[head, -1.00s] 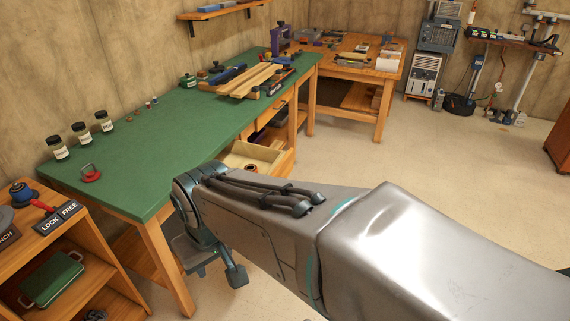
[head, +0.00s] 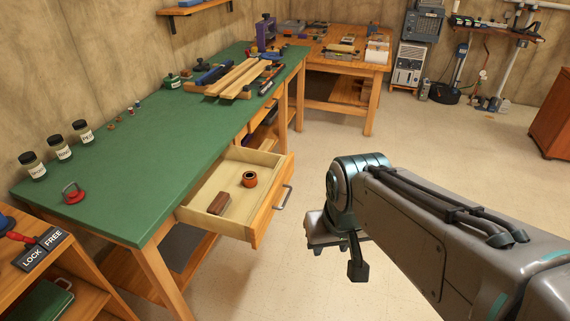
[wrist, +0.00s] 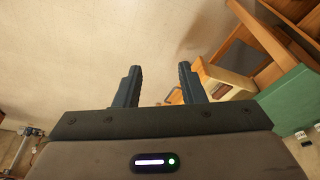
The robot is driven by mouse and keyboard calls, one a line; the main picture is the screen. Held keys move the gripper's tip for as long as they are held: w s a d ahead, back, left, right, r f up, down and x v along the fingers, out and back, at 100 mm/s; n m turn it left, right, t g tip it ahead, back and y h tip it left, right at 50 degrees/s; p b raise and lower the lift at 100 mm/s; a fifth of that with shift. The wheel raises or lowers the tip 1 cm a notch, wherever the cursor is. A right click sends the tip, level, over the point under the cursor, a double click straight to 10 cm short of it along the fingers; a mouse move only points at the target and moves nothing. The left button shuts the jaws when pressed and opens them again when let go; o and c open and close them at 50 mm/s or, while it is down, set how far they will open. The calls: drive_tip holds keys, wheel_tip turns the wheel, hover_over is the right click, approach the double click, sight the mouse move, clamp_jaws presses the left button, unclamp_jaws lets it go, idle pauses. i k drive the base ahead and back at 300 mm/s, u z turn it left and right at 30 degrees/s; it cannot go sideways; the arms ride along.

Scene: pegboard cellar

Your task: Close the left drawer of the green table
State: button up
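The green table (head: 120,165) stands at the left in the head view. Its left drawer (head: 261,212) is pulled well out, with a silver bar handle (head: 283,198) on its wooden front. Inside lie an orange-and-black roll (head: 249,179) and a brown block (head: 217,208). My gripper (head: 342,258) hangs to the right of the drawer front, apart from it, over open floor. In the wrist view my gripper's two dark fingers (wrist: 157,88) are spread apart with nothing between them. The open drawer (wrist: 225,82) shows beyond the right finger.
On the green top are clamped wooden boards (head: 238,78), several jars (head: 58,147) and a red suction cup (head: 73,193). A shelf unit (head: 65,275) stands at the lower left. The floor (head: 440,150) right of the drawer is clear.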

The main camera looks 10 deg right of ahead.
sight(248, 217)
drive_tip(key=u, duration=0.05)
drive_tip(key=i, duration=0.9)
drive_tip(key=u, duration=0.05)
